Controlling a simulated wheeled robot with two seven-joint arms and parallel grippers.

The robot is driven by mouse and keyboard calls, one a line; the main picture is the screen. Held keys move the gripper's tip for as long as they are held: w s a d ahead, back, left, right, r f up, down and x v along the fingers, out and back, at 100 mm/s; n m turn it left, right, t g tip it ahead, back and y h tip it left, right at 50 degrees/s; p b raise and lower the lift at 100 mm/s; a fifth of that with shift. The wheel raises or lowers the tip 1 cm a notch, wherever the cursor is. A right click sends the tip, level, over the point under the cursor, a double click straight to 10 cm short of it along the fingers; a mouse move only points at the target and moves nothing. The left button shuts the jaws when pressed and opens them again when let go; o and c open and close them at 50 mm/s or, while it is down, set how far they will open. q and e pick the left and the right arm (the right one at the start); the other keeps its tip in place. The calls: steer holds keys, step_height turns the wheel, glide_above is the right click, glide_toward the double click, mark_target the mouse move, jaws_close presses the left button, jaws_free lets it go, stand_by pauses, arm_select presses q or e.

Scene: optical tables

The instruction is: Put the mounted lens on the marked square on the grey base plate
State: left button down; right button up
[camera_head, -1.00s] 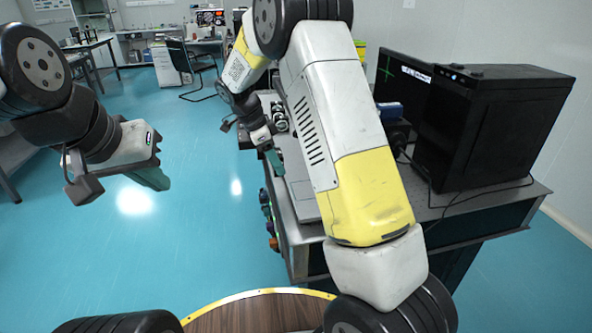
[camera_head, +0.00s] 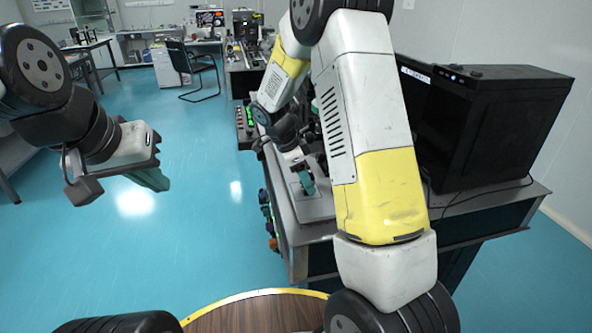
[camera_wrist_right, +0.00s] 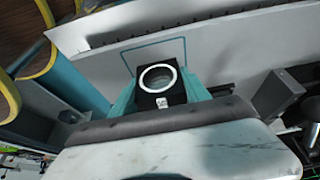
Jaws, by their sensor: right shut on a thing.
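The mounted lens (camera_wrist_right: 161,98) is a black block with a white-ringed round opening and a small white label. In the right wrist view it sits between the teal fingers of my right gripper (camera_wrist_right: 160,92), which is shut on it. My right gripper (camera_head: 306,184) is over the grey base plate (camera_head: 318,209) in the head view, where the lens cannot be made out. The base plate (camera_wrist_right: 225,45) bears a thin blue marked square (camera_wrist_right: 153,44). The lens overlaps the square's near part in the picture; its height above the plate is unclear. My left gripper (camera_head: 150,178) hangs over the floor, apart from the table.
The optical table (camera_head: 460,207) carries a black computer case (camera_head: 490,125) and a monitor to the right. A grey block (camera_wrist_right: 277,95) stands right of the lens in the wrist view. Knobs line the table's left side. Open floor lies left of the table.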

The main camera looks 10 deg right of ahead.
steer(key=o, duration=1.6)
steer(key=shift+f, duration=0.15)
steer(key=v, duration=1.1)
steer(key=s+d+r+n+t+y, duration=0.1)
steer(key=s+r+n+t+y, duration=0.2)
steer(key=s+n, duration=0.6)
steer(key=s+d+r+n+t+y, duration=0.1)
steer(key=s+r+n+t+y, duration=0.2)
steer(key=s+r+n, duration=0.5)
steer(key=s+n, duration=0.1)
steer(key=s, duration=0.6)
steer(key=shift+y, duration=0.4)
